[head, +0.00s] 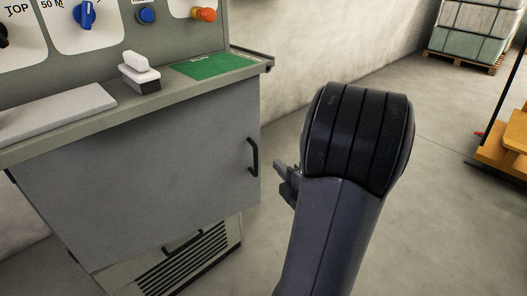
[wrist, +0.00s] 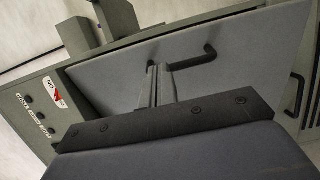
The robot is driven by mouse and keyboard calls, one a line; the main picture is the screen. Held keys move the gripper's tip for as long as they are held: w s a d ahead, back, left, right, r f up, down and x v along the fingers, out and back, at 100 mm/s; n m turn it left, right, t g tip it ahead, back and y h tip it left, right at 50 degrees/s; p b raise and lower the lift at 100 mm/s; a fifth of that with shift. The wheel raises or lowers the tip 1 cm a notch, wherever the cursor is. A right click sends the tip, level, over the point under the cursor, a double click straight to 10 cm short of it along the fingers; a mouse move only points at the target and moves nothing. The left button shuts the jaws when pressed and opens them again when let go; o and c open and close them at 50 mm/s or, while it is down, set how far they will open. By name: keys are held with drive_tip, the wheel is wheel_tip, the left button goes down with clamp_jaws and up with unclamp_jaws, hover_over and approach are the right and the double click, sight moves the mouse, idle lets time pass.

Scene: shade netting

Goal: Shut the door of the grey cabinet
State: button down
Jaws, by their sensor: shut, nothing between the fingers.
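The grey cabinet (head: 205,92) stands at the left in the head view. Its blue-grey door (head: 140,175) hangs under the worktop, with a black bar handle (head: 253,157) near its right edge. The door looks slightly out from the body, but how far is hard to tell. My gripper (head: 283,184) is just right of the handle, partly hidden behind my own arm. In the wrist view my gripper (wrist: 156,72) is shut and empty, its fingertips over the door (wrist: 110,75), close to the handle (wrist: 200,58). I cannot tell whether they touch.
A louvred lower panel (head: 185,268) with its own handle sits below the door. A white and dark block (head: 140,72) and a green plate (head: 215,64) are on the worktop. Open floor (head: 450,235) lies right; a yellow cart (head: 508,145) and palletised containers (head: 478,25) stand farther off.

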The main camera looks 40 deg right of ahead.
sight(258, 145)
drive_tip(key=w, duration=0.3)
drive_tip(key=w+d, duration=0.1)
drive_tip(key=w, duration=0.5)
drive_tip(key=shift+w+d+b, duration=0.1)
drive_tip(key=shift+d+b, duration=0.15)
drive_tip(key=shift+b, duration=0.1)
drive_tip(key=w, duration=0.2)
drive_tip(key=w+d+b, duration=0.1)
drive_tip(key=w, duration=0.4)
drive_tip(key=shift+w+d+b, duration=0.2)
drive_tip(key=shift+w+b, duration=0.2)
drive_tip(key=shift+s+f, duration=0.1)
drive_tip(key=shift+s, duration=0.05)
